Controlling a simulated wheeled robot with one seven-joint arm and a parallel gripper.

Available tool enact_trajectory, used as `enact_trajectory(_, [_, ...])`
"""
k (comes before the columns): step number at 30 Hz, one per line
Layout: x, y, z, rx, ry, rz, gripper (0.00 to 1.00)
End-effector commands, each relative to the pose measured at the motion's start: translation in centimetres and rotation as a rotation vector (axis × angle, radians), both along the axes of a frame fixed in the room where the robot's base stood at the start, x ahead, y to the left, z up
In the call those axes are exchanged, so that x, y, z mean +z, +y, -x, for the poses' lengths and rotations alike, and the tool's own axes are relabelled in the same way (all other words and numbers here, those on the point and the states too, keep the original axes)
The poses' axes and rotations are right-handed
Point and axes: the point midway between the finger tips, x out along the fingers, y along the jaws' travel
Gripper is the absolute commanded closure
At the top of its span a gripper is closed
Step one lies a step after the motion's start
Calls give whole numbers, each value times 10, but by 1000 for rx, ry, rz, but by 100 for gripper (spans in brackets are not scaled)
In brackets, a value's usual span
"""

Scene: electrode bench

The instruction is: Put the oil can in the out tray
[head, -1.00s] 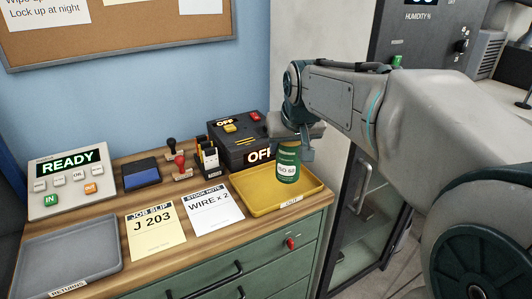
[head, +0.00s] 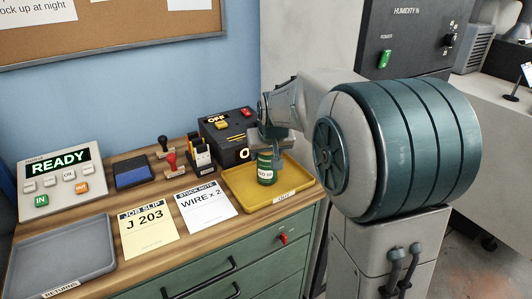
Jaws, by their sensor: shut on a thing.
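The oil can (head: 266,168) is a small green can with a white label. It is upright, over or in the left-middle part of the yellow out tray (head: 293,190); I cannot tell whether its base touches the tray floor. My gripper (head: 266,147) is above the can and shut on its top. The fingertips are partly hidden by the gripper body and the can.
Papers (head: 205,204) lie left of the tray. A grey returns tray (head: 62,250) is at the front left.

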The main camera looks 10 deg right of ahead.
Motion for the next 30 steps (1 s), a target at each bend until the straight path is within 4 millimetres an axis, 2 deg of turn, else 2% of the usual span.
enact_trajectory(9, [-3,0,0,0,-3,0,83])
enact_trajectory(10, [-3,0,0,0,-1,0,44])
enact_trajectory(12, [-2,0,0,0,-1,0,25])
enact_trajectory(23, [2,0,0,0,-1,0,25])
enact_trajectory(26, [12,0,5,0,-5,-1,25])
enact_trajectory(30, [36,0,19,0,-7,-1,25])
